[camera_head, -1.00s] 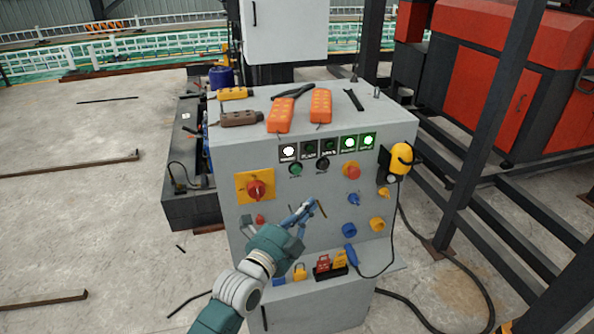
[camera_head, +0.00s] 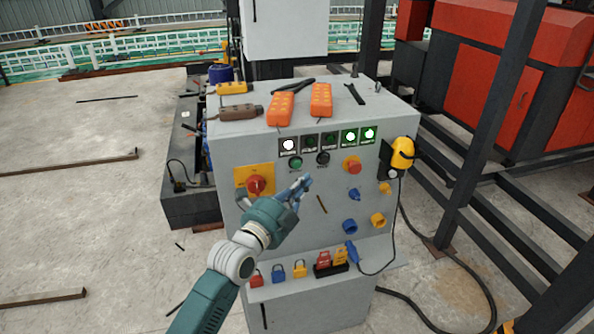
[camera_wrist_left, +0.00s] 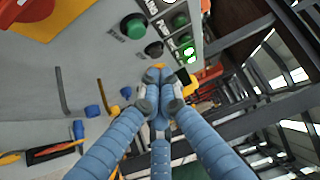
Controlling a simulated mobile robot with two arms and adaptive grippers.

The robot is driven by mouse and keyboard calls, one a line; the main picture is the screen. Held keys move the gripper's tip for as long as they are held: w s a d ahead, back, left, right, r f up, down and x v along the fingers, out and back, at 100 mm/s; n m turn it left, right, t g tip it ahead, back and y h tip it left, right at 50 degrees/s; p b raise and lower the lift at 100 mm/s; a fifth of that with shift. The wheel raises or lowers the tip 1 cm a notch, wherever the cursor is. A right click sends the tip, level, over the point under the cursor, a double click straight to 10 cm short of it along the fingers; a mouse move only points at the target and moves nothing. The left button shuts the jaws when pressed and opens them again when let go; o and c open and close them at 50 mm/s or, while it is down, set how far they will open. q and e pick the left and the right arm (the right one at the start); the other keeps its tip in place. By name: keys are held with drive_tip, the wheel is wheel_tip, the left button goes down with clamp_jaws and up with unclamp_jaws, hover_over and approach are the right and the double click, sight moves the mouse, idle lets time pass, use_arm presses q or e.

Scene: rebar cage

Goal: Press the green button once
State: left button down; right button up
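The green button (camera_head: 295,162) is a small round button on the cabinet's front panel, just under the row of indicator lamps. It also shows in the left wrist view (camera_wrist_left: 133,26), up and to the left of my fingertips. My left gripper (camera_head: 304,183) is just below the green button in the head view, its blue fingers pointing up and to the right. In the left wrist view its fingertips (camera_wrist_left: 160,80) are drawn together with nothing seen between them. They look apart from the green button. My right gripper is out of view.
A black button (camera_head: 323,158) sits right of the green one. A red rotary switch (camera_head: 256,186) on a yellow plate is to the left, and a red knob (camera_head: 352,165) to the right. Orange pendants (camera_head: 281,108) lie on top of the grey cabinet (camera_head: 225,141).

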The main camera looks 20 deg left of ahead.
sight(297, 165)
use_arm(q)
drive_tip(key=w+a, duration=0.1)
drive_tip(key=w+a+b, duration=0.1)
drive_tip(key=w, duration=0.1)
drive_tip(key=shift+w+a, duration=0.2)
drive_tip(key=shift+w, duration=0.1)
idle(1.3)
drive_tip(key=shift+w+a+b, duration=0.2)
drive_tip(key=shift+w+b, duration=0.1)
drive_tip(key=shift+b, duration=0.1)
